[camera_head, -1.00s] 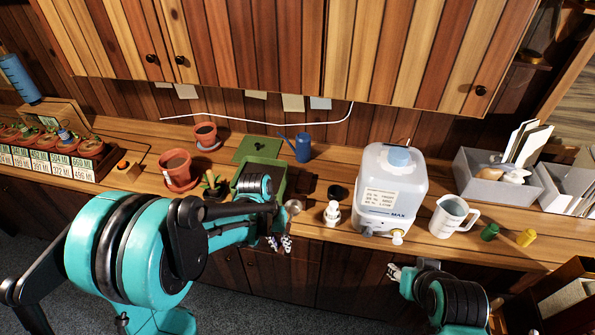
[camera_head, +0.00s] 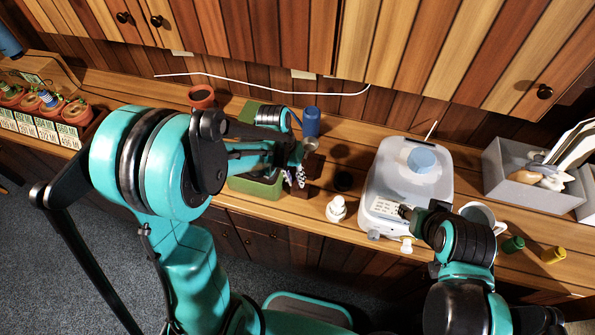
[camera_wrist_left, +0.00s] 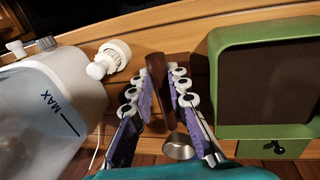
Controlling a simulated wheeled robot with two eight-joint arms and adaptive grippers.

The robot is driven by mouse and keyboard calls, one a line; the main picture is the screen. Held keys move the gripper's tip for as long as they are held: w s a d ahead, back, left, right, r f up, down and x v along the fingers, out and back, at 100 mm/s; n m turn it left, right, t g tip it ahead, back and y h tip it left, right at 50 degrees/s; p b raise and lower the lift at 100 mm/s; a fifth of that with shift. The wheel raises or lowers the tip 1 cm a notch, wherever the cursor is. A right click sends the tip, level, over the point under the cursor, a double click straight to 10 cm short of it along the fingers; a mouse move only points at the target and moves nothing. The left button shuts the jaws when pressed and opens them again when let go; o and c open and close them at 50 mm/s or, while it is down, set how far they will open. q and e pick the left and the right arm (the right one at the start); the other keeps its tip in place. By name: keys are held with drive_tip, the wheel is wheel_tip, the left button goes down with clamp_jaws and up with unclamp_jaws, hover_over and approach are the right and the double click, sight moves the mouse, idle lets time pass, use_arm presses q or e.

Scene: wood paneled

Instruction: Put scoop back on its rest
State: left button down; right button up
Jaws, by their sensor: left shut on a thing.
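My left gripper (camera_head: 295,178) is shut on the scoop, over the counter beside the green tray. In the left wrist view, the gripper's fingers (camera_wrist_left: 160,95) lie on both sides of the scoop's brown wooden handle (camera_wrist_left: 157,70). The scoop's small metal bowl (camera_wrist_left: 178,147) shows at the near end of the handle. In the head view, the metal bowl (camera_head: 309,143) shows just behind the gripper, and the fingers partly hide the handle. I cannot make out the rest for certain. My right gripper (camera_head: 406,212) is in front of the white container; its fingers are too small to judge.
The green tray (camera_head: 257,190) of soil is left of the scoop. A blue bottle (camera_head: 311,121) stands behind. A grey bin (camera_head: 500,182) stands farther right.

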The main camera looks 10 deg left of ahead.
use_arm(q)
drive_tip(key=shift+f, duration=0.1)
drive_tip(key=b+x, duration=0.2)
drive_tip(key=a+b+x, duration=0.1)
drive_tip(key=b+x, duration=0.4)
drive_tip(key=b, duration=0.1)
drive_tip(key=shift+a+f, duration=0.25)
drive_tip(key=shift+f, duration=0.3)
drive_tip(key=shift+f, duration=0.2)
drive_tip(key=c, duration=1.1)
unclamp_jaws()
drive_tip(key=shift+o, duration=0.2)
drive_tip(key=shift+r, duration=0.1)
drive_tip(key=v, duration=1.2)
